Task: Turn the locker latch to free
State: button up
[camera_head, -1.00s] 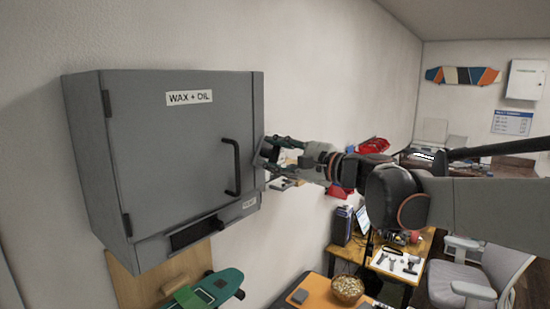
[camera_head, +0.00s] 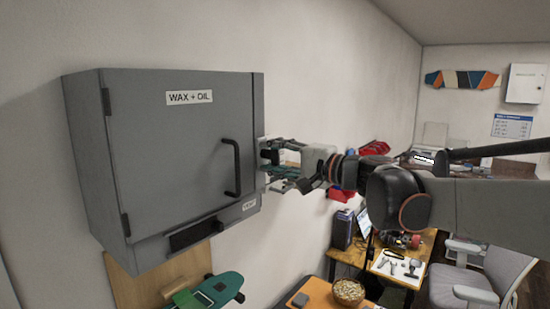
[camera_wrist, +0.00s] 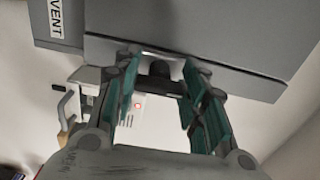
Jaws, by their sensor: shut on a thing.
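The grey locker (camera_head: 170,130), labelled "WAX + OIL", hangs on the wall with its door shut. A dark bar handle (camera_head: 236,168) is at the door's right side. My gripper (camera_head: 266,160) is at the locker's right side face, beyond the handle. In the wrist view, my gripper's teal-padded fingers (camera_wrist: 160,62) are shut on the latch, a dark rounded knob (camera_wrist: 160,69) between the fingertips, against the locker side (camera_wrist: 215,62). The fingers stand well apart, around the knob. The latch is mostly hidden in the head view, and its turn angle cannot be read.
A dark slot (camera_head: 190,236) and a "VENT" label (camera_wrist: 57,18) are at the locker's bottom. A green skateboard (camera_head: 210,293) is below it. A desk with tools (camera_head: 398,264), a bowl (camera_head: 347,291) and a grey chair (camera_head: 468,272) stand to the right.

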jog(key=shift+f, duration=0.1)
jog(key=o, duration=1.1)
jog(key=shift+s, duration=0.1)
jog(key=v, duration=1.2)
